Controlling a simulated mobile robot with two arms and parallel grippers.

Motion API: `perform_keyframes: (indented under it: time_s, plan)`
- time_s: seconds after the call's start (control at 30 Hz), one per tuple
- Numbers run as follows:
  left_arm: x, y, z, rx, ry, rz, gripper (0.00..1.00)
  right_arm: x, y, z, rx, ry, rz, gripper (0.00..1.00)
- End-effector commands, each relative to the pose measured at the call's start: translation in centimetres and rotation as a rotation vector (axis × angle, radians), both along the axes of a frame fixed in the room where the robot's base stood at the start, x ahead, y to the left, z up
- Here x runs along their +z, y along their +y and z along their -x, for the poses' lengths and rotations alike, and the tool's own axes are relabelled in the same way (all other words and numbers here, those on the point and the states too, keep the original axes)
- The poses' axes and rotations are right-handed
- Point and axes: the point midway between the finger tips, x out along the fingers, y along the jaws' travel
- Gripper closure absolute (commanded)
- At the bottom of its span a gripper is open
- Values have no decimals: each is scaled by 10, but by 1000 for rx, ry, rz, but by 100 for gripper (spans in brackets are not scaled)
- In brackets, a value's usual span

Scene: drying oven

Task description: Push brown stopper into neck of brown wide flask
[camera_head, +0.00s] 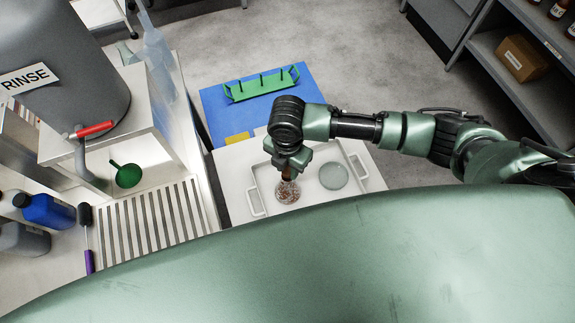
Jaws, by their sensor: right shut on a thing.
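My right gripper (288,168) reaches down over the white tray (258,185) and is shut on a small brown thing, most likely the brown stopper (287,174), mostly hidden by the fingers. Right below it the brown wide flask (288,193) stands upright in the tray, with a round brownish, speckled body. The stopper and the flask's neck line up in this view. I cannot tell whether the stopper sits in the neck or just above it. My left gripper is not in view.
A green rack (262,84) stands on the blue surface (222,112) behind. At left are a slatted drainboard (150,222), a grey RINSE tank (62,60) and a blue bottle (48,211).

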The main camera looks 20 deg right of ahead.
Motion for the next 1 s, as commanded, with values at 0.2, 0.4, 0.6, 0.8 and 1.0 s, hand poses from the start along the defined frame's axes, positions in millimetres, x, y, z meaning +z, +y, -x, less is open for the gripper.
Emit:
perform_keyframes:
  time_s: [0.2,0.4,0.6,0.8,1.0]
  plan:
    - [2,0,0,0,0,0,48,-1,0,0,0,0,0,100]
    - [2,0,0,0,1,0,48,-1,0,0,0,0,0,100]
    - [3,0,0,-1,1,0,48,0,0,0,0,0,0,100]
    - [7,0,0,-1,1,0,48,-1,0,0,0,0,-1,100]
    - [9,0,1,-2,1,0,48,-2,0,0,0,0,0,100]
